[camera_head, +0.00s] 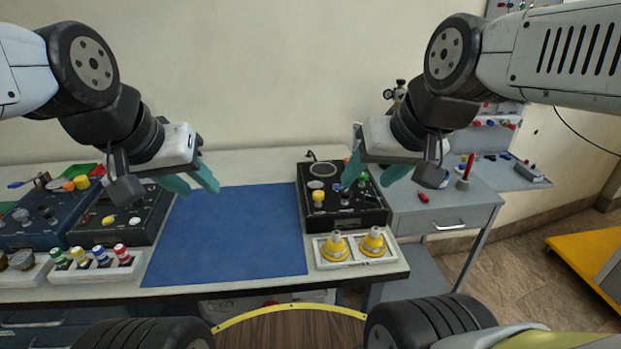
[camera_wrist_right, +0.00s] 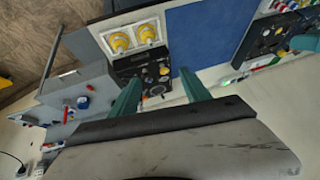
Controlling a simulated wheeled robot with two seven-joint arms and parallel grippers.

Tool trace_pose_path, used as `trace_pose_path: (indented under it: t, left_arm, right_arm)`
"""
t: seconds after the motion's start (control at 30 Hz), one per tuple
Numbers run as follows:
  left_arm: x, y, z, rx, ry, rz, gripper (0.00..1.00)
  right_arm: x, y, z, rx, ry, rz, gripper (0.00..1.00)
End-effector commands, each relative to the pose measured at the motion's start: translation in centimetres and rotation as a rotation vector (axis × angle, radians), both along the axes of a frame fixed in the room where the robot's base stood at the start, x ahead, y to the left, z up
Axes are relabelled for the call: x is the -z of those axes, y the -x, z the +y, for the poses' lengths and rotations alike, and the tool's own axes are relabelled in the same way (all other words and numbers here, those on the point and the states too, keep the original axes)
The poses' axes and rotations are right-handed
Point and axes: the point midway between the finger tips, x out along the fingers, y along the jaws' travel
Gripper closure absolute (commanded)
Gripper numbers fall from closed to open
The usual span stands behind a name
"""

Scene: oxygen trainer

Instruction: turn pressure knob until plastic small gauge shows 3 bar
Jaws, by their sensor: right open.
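A black control box (camera_head: 345,216) sits at the right end of the table, with a round dial (camera_head: 323,170), a yellow knob (camera_head: 318,196) and other small coloured knobs on top. I cannot tell which is the pressure knob, and any gauge reading is too small to make out. My right gripper (camera_head: 376,172) is open and empty above the box's back right, hiding part of it. In the right wrist view the box (camera_wrist_right: 130,66) lies beyond and between the teal fingers (camera_wrist_right: 160,90). My left gripper (camera_head: 193,180) is open and empty above the blue mat's left edge.
A clear blue mat (camera_head: 235,235) covers the middle of the table. Two yellow cone-shaped parts (camera_head: 335,246) stand in a white tray in front of the box. More dark panels (camera_head: 120,215) and a rack of coloured canisters (camera_head: 98,258) are at left. A grey cabinet (camera_head: 440,220) stands at right.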

Motion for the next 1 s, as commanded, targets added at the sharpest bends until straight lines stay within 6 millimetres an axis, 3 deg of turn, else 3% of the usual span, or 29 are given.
trace_pose_path:
  t: [0.3, 0.47, 0.77, 1.0]
  left_arm:
    - [0.0, 0.0, 0.0, 0.0, 0.0, 0.0, 0.64]
    - [0.0, 0.0, 0.0, 0.0, 0.0, 0.0, 0.64]
    - [0.0, 0.0, 0.0, 0.0, 0.0, 0.0, 0.64]
    - [0.0, 0.0, 0.0, 0.0, 0.0, 0.0, 0.64]
  right_arm:
    - [0.0, -0.1, 0.0, -0.006, 0.006, 0.002, 0.45]
    - [-0.3, -2.2, -0.3, -0.113, 0.095, 0.031, 0.45]
    - [1.4, -11.7, -1.1, -0.64, 0.402, 0.156, 0.45]
    - [6.2, -19.4, -1.6, -1.117, 0.538, 0.245, 0.45]
